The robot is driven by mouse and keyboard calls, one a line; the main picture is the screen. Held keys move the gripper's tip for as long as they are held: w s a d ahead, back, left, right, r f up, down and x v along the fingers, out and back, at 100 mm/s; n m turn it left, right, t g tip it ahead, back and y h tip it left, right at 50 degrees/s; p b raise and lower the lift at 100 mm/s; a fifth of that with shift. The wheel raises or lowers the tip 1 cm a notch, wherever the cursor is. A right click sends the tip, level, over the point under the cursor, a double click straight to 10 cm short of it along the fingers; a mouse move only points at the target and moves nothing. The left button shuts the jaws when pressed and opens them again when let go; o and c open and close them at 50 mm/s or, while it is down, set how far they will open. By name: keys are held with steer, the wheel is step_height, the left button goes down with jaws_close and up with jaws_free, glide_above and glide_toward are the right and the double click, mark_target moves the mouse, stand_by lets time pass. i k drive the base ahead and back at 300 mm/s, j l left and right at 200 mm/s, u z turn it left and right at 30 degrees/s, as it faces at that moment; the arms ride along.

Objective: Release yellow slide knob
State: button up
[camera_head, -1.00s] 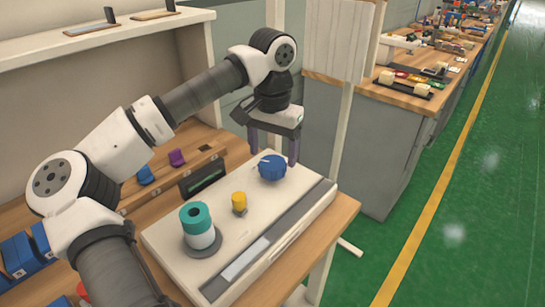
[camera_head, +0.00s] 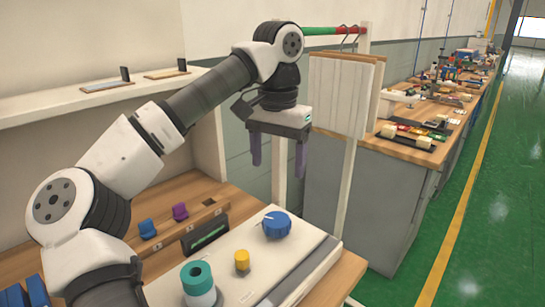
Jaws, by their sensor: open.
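The yellow slide knob (camera_head: 242,260) stands on the white panel (camera_head: 248,281), between a teal-topped cylinder (camera_head: 198,283) at its lower left and a blue dial knob (camera_head: 277,225) at its upper right. My gripper (camera_head: 278,172) is open and empty, its two purple fingers pointing down. It hangs above the panel's far side, behind and above the blue knob, clear of the yellow knob.
A white post (camera_head: 346,190) and hanging boards (camera_head: 342,95) stand right of my gripper. Green floor is clear at right.

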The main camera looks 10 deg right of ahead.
mark_target(241, 257)
steer(key=k+l, duration=0.85)
